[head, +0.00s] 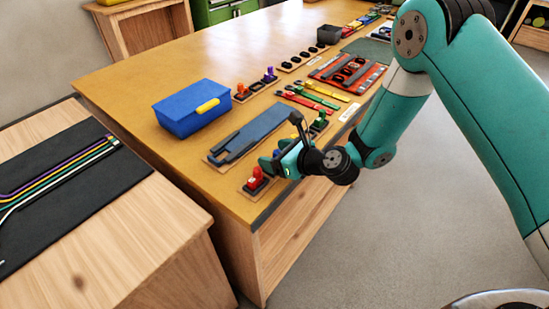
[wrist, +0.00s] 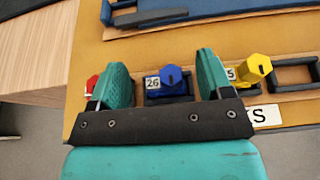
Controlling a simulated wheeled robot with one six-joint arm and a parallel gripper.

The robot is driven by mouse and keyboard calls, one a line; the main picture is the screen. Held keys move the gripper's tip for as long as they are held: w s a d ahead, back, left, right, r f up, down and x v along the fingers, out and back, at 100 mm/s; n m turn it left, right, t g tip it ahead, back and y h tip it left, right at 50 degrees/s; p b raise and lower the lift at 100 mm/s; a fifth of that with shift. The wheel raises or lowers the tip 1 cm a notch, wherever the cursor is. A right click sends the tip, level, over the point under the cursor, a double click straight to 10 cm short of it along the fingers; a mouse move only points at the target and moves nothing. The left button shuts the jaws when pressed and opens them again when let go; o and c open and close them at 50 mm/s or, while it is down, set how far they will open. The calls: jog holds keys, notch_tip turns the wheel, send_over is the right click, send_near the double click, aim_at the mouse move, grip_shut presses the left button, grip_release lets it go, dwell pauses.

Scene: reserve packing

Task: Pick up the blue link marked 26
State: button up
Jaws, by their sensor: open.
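The blue link (wrist: 171,76), with a white tag reading 26 beside its hexagonal head, shows in the wrist view between the two fingers of my gripper (wrist: 162,72).
A yellow link (wrist: 258,67) stands close by the right finger, its tag partly covered. A blue flat piece (head: 250,135) lies behind the row. A blue box (head: 185,112) stands further left on the table (head: 140,95). Red, green and yellow tools lie further along.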

jog(key=shift+x, duration=1.2)
jog(key=c, duration=1.1)
jog(key=shift+r, duration=0.15)
